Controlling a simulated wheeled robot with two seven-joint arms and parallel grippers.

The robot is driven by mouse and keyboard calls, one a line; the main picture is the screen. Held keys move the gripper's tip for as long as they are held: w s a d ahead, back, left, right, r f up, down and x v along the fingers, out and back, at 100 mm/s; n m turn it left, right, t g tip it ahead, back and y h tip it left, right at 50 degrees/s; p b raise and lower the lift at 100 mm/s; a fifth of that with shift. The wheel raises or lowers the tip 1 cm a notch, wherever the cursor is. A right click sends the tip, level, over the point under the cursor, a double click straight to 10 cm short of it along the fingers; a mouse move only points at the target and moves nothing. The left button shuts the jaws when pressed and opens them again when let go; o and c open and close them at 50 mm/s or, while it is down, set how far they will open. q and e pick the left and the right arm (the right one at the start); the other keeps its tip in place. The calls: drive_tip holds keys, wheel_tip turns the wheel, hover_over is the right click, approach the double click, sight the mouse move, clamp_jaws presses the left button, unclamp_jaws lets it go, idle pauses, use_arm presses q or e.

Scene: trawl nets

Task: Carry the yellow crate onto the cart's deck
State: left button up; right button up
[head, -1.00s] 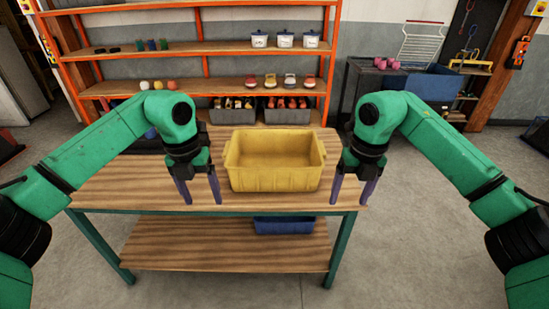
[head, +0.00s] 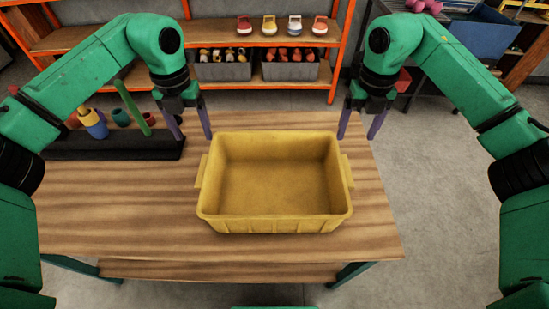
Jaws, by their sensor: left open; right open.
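The yellow crate (head: 275,224) stands upright and empty on the wooden table, with a handle lug on its left and right sides. My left gripper (head: 194,138) is open and empty by the crate's back left corner, its fingers pointing down. My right gripper (head: 356,137) is open and empty by the back right corner, also pointing down. Neither gripper visibly holds the crate. I cannot make out the cart's deck in this view.
The wooden table (head: 110,215) has bare room left and in front of the crate. A black rack (head: 110,148) with a green rod and coloured pieces lies at its back left. An orange-framed shelf (head: 280,72) stands behind. Grey floor (head: 420,190) is clear at right.

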use_arm(q)
hover_over(205, 169)
wheel_tip(205, 169, down, 4)
drive_tip(key=shift+w+a+f, duration=0.1)
use_arm(e)
hover_over(345, 169)
wheel_tip(345, 169, down, 4)
drive_tip(key=shift+w+f, duration=0.1)
use_arm(q)
wheel_tip(345, 169, down, 10)
drive_tip(key=shift+r, duration=0.25)
use_arm(e)
wheel_tip(345, 169, down, 10)
drive_tip(key=shift+r, duration=0.25)
use_arm(q)
drive_tip(key=shift+s, duration=0.2)
use_arm(e)
drive_tip(key=shift+s, duration=0.2)
use_arm(q)
clamp_jaws()
use_arm(e)
clamp_jaws()
use_arm(q)
drive_tip(key=shift+r, duration=0.15)
use_arm(e)
drive_tip(key=shift+r, duration=0.15)
